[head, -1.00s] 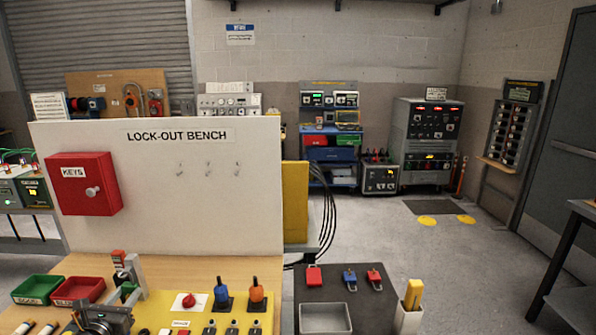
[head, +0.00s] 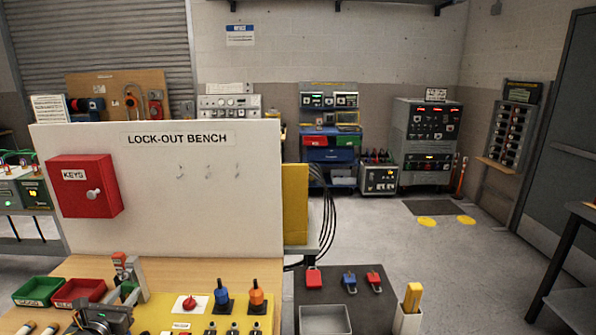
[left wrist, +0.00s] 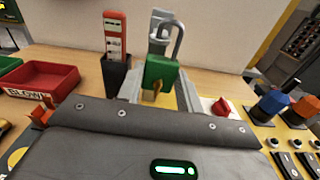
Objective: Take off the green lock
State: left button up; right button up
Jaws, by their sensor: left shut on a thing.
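The green lock (left wrist: 161,75) is a padlock with a grey metal shackle standing up. In the left wrist view it sits between the two grey fingers of my left gripper (left wrist: 160,92), which is shut on its body. The shackle stands at a grey upright post (left wrist: 159,32); I cannot tell whether it still passes through it. A small brass part shows at the lock's lower front. In the head view only a bit of the green lock (head: 129,289) shows by my left gripper (head: 127,296), above the yellow panel (head: 152,312). My right gripper is not in view.
Close left of the lock stands a dark holder with a red-and-white tag (left wrist: 115,35). A red tray (head: 79,292) and a green tray (head: 38,290) lie further left. A red knob (head: 189,303) and blue and orange switches (head: 256,295) stand to the right. The white board (head: 210,215) rises behind.

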pick_arm(q)
jog(key=shift+r+p, duration=0.5)
jog(key=shift+r, duration=0.35)
jog(key=shift+d, duration=0.2)
jog(key=shift+d+f, duration=0.15)
jog(key=shift+d, duration=1.7)
jog(key=s+p, duration=0.2)
jog(key=s, duration=0.3)
